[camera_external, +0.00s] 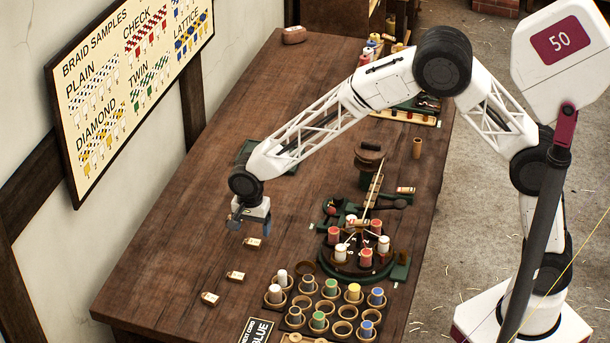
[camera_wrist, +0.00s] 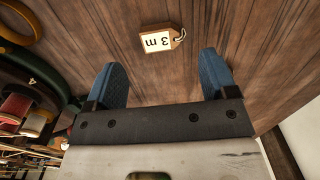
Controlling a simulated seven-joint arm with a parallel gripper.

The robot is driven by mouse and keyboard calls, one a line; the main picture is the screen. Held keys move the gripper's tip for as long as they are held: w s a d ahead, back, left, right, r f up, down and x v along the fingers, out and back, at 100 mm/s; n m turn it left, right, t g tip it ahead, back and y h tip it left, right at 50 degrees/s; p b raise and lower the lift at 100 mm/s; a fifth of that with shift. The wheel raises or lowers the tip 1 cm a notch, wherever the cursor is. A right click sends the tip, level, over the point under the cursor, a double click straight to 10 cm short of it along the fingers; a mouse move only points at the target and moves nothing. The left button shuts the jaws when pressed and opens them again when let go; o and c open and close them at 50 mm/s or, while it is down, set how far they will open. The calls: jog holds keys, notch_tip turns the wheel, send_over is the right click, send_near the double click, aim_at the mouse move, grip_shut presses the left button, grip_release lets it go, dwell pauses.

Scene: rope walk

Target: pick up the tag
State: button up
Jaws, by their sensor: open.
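Three small wooden tags with pale labels lie on the bench in the outside view: one tag (camera_external: 252,243) just below my gripper (camera_external: 247,222), a second tag (camera_external: 235,276) nearer the front and a third tag (camera_external: 210,298) near the front left.
A round braiding stand (camera_external: 360,262) with bobbins stands right of my gripper. A rack of bobbins in cups (camera_external: 332,308) and a sign reading "BLUE" (camera_external: 258,331) are at the front. The bench (camera_external: 185,240) is bare left of the tags.

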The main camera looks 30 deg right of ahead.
aim_at(253, 241)
jog(key=shift+f, duration=2.55)
jog(key=shift+c, duration=0.2)
jog(key=c, duration=1)
